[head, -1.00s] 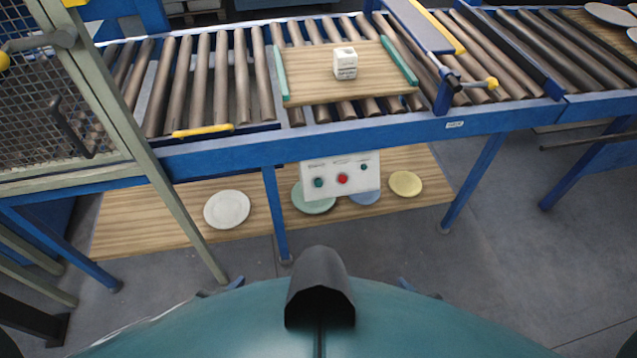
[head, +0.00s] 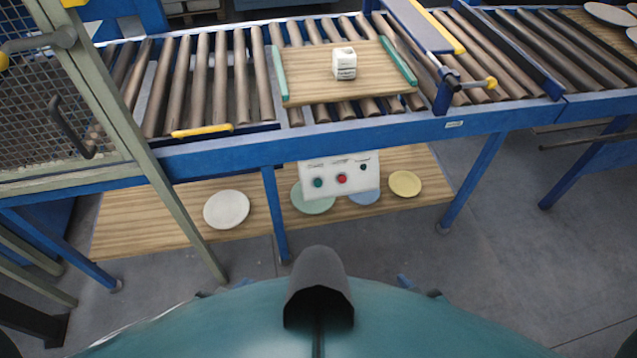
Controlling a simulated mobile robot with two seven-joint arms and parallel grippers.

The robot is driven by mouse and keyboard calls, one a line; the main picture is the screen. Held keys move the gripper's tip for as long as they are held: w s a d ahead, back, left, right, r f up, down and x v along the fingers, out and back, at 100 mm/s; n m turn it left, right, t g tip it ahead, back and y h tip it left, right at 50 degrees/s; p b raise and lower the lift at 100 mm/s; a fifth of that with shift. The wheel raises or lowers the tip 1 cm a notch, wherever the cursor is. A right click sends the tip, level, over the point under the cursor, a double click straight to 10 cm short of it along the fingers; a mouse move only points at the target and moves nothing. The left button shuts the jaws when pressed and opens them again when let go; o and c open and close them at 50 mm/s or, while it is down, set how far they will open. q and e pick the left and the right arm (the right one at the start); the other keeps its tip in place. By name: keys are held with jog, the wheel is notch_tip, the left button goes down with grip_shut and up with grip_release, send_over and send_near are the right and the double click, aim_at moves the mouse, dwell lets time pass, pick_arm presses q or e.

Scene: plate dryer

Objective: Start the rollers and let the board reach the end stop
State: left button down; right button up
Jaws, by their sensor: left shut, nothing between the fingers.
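A wooden board (head: 310,88) with green strips along its left and right edges lies on the conveyor rollers (head: 203,85). A white block (head: 344,64) with dark print stands on it. I cannot tell for sure which part is the end stop. Only small tips of my left gripper (head: 222,289) and right gripper (head: 419,287) show beside my body, low and away from the panel. Neither touches anything visible.
A mesh guard door (head: 60,110) stands at the left. A blue crosspiece with a yellow edge (head: 425,25) spans the rollers right of the board. Several plates, one white (head: 226,209), lie on a low wooden shelf (head: 150,222). Grey floor is clear at lower right.

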jog(key=shift+s+f, duration=0.15)
jog(key=shift+s, duration=0.15)
jog(key=shift+w, duration=0.15)
dwell(0.6)
